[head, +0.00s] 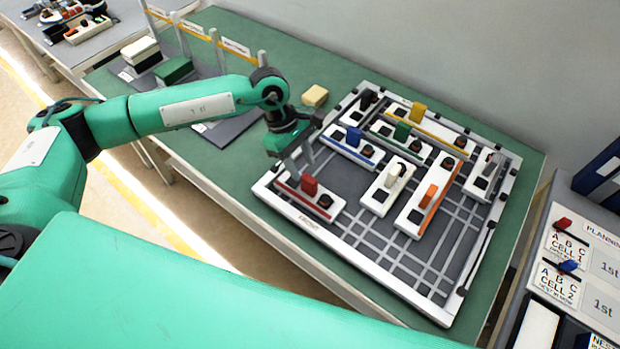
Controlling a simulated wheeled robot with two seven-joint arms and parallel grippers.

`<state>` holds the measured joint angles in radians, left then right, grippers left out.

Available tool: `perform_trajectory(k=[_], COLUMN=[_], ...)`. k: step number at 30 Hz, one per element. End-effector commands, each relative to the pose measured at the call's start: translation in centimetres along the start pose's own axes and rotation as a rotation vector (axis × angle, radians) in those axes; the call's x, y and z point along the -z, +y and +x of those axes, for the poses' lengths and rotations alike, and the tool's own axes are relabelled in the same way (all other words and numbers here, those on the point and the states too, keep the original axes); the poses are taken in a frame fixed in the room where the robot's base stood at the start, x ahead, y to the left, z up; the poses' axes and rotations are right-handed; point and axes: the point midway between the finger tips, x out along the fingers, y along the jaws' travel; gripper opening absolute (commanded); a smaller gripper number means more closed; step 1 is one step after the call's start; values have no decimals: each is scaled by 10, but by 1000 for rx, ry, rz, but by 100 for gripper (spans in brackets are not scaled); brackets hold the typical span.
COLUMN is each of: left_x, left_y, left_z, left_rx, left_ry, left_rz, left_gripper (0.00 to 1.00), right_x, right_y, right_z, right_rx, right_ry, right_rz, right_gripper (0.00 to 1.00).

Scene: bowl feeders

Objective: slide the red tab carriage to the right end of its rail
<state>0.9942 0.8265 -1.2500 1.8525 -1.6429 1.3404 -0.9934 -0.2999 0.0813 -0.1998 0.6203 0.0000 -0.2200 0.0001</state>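The red tab carriage (291,190) is a low white block with a red strip, an upright red tab (309,186) and a black knob (325,201). It sits at the front left of the white-framed board (350,241), near the left end of its rail. My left gripper (302,168) points down just behind the red tab, its two fingers apart with nothing seen between them. Whether a finger touches the tab cannot be told. My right gripper is not in view.
The rail (400,262) right of the red carriage looks clear. A white-tab carriage (377,201) and an orange-tab carriage (414,217) stand behind it. Blue (353,137), green (402,131) and yellow (418,111) tabs stand farther back. A yellowish block (315,96) lies beyond the board.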

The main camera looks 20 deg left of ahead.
Motion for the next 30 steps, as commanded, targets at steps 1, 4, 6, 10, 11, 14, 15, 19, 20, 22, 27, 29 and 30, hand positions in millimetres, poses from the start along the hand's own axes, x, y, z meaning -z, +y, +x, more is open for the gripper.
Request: perform_trajectory(k=[1, 4, 6, 10, 11, 14, 15, 19, 20, 22, 27, 29, 30], left_x=[-2, -2, -2, -1, -1, -1, 0, 0, 0, 0, 0, 0, 0], left_y=[-1, 0, -1, 0, 0, 0, 0, 0, 0, 0, 0, 0, 0], left_z=[8, 29, 41, 58, 60, 67, 68, 70, 70, 70, 70, 69, 69], left_rx=[4, 3, 3, 1, 0, 1, 0, 0, 0, 0, -1, -1, -1], left_ry=[-1, -2, -2, -2, -2, -1, -1, -1, -1, -1, -1, -1, -1], left_rz=[0, 0, 0, 0, 0, 0, 0, 1, 1, 1, 0, 0, 0], left_gripper=[40, 40, 40, 40, 40, 40, 40, 40, 40, 40, 14, 3, 0], right_x=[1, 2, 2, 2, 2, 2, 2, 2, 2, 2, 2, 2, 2], right_y=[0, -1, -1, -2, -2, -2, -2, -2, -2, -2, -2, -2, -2], right_z=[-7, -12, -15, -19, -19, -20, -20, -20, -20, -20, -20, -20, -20], right_rx=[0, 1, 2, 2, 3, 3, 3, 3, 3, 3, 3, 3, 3], right_ry=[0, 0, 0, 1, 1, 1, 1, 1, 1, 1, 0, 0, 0], right_rz=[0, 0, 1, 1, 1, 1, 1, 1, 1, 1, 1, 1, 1], right_gripper=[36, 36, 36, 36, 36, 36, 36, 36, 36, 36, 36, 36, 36])
